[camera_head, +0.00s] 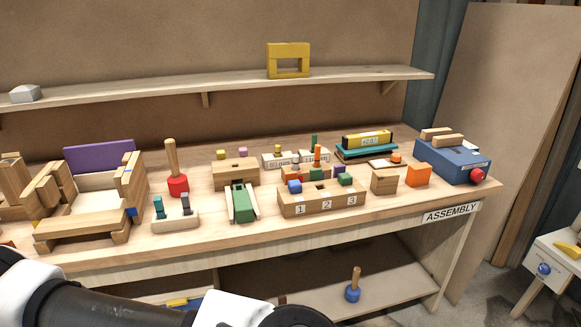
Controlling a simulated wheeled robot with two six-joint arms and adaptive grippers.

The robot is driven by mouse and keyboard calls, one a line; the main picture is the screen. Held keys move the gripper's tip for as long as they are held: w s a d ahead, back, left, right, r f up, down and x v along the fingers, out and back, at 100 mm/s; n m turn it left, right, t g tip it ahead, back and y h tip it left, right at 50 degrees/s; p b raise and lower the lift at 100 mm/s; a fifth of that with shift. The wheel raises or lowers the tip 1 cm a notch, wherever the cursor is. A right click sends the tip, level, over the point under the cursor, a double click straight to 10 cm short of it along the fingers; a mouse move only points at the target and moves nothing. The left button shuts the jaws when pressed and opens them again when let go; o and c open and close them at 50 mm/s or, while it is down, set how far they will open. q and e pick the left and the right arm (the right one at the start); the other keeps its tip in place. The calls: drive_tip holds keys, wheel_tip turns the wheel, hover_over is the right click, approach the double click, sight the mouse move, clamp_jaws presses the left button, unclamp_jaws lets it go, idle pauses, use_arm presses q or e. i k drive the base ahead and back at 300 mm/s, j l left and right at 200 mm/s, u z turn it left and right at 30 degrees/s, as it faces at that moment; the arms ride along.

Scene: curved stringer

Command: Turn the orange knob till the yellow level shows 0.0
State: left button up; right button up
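The yellow level (367,139) lies on a teal plate (352,152) toward the back right of the workbench. Its small white display carries dark characters too small to read surely. A small orange knob (397,157) sits just in front of the level's right end, by a small wooden board. Black and white links of one of my arms cross the bottom left of the view, well short of the level and knob. Neither gripper's fingers are in view.
A blue box (452,163) with a red knob stands right of the level. An orange block (418,175) and a wooden block (384,182) stand in front. The numbered wooden block (320,203) is to the left. A shelf (230,82) runs above the bench.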

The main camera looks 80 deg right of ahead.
sight(396, 157)
drive_tip(key=z, duration=3.5)
